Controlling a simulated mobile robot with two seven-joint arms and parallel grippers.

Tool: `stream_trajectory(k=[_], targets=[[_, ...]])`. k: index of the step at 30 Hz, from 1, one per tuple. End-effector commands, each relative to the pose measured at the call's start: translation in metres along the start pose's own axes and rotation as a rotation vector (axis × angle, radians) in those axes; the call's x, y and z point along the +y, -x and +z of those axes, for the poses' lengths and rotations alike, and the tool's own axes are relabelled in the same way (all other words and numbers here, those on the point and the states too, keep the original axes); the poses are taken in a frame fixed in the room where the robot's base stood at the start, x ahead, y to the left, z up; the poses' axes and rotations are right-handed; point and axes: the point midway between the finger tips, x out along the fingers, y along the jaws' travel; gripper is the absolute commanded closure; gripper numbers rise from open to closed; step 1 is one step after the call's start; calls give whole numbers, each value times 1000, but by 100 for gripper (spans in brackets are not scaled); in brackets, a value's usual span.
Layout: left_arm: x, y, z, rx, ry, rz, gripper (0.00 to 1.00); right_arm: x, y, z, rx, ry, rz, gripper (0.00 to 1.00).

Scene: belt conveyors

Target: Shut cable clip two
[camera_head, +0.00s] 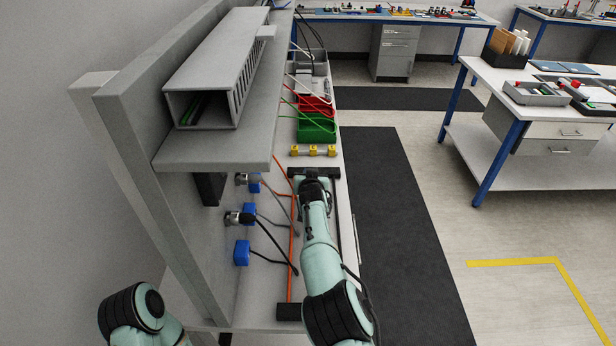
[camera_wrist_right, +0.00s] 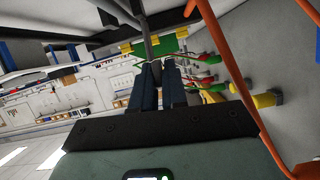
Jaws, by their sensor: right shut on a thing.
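Several yellow cable clips sit in a row across the bench in the head view, with the middle clip (camera_head: 313,151) between a left clip (camera_head: 297,151) and a right clip (camera_head: 331,152). No numbers are readable, and whether each is open or shut is too small to tell. My right gripper (camera_head: 312,178) points away from me, just on the near side of the row. In the right wrist view its dark fingers (camera_wrist_right: 160,75) are close together on a thin grey piece (camera_wrist_right: 149,30), whose nature I cannot tell. Yellow parts (camera_wrist_right: 266,98) show right of the fingers. My left gripper is out of view.
An orange cable (camera_head: 291,240) runs along the bench and crosses the right wrist view (camera_wrist_right: 228,55). Green (camera_head: 316,130) and red (camera_head: 315,105) bins stand beyond the clips. Blue sockets (camera_head: 241,252) with dark cables line the left wall, and a grey shelf (camera_head: 215,150) overhangs.

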Motion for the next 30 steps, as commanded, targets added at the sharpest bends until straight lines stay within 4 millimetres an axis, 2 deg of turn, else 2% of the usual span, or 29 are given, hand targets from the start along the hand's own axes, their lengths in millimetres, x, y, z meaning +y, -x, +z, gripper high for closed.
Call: stream_trajectory(k=[18, 30], targets=[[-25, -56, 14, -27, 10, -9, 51, 28, -2, 3, 9, -395, -162, 100], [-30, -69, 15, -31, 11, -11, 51, 32, -2, 3, 7, -486, -202, 100]])
